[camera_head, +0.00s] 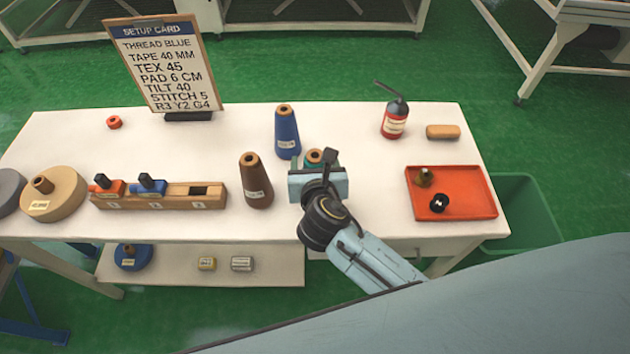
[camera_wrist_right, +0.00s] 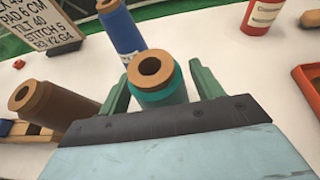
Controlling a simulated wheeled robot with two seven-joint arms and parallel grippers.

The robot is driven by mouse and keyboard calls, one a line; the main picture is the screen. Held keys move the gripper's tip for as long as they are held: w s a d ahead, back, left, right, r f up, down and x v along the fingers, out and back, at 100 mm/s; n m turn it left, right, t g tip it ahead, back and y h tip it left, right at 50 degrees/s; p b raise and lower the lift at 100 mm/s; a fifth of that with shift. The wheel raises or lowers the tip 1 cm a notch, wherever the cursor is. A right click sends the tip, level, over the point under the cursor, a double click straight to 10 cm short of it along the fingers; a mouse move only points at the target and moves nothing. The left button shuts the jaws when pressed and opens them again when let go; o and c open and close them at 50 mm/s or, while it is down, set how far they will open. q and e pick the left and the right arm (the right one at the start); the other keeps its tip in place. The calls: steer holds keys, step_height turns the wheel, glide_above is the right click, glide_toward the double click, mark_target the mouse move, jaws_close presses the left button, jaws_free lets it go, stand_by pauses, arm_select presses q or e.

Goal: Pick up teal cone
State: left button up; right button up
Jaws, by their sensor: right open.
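The teal cone (camera_wrist_right: 160,92) stands upright between the two green fingers of my open right gripper (camera_wrist_right: 160,88) in the right wrist view. Its brown top shows above the gripper body, and its lower part is hidden. In the head view only the top of the teal cone (camera_head: 314,156) shows behind my right gripper (camera_head: 318,172). I cannot tell whether the fingers touch it. My left gripper does not show.
A blue cone (camera_head: 287,132) stands just behind the teal cone, and a brown cone (camera_head: 256,182) stands to its left. A wooden rack (camera_head: 160,203) and setup card (camera_head: 163,65) are at left.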

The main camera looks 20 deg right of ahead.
steer(key=shift+w+d+f, duration=0.1)
steer(key=shift+w+f, duration=0.05)
steer(key=shift+w, duration=0.2)
steer(key=shift+c, duration=0.3)
steer(key=c, duration=1.2)
